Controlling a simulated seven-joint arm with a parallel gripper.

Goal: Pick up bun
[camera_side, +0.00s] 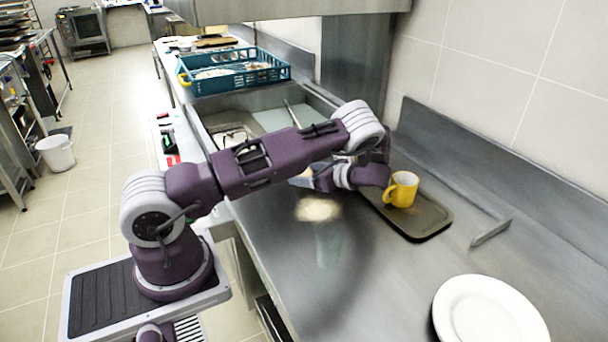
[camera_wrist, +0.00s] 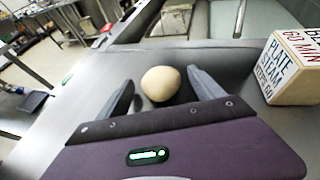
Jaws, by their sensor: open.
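The bun (camera_wrist: 160,84) is a pale, rounded lump on the grey metal counter in the wrist view. My gripper (camera_wrist: 161,78) is open, with one finger on each side of the bun and a visible gap to each. The bun lies between the fingers, near their tips. In the side view my forearm and wrist hide much of the grasp area, and I cannot make out the bun there with certainty.
A lettered box (camera_wrist: 292,68) stands right of the bun. A yellow mug (camera_side: 402,189) sits on a dark tray (camera_side: 437,219). A white plate (camera_side: 488,312) lies at the front right. A blue crate (camera_side: 240,78) is at the back. The counter's front middle is clear.

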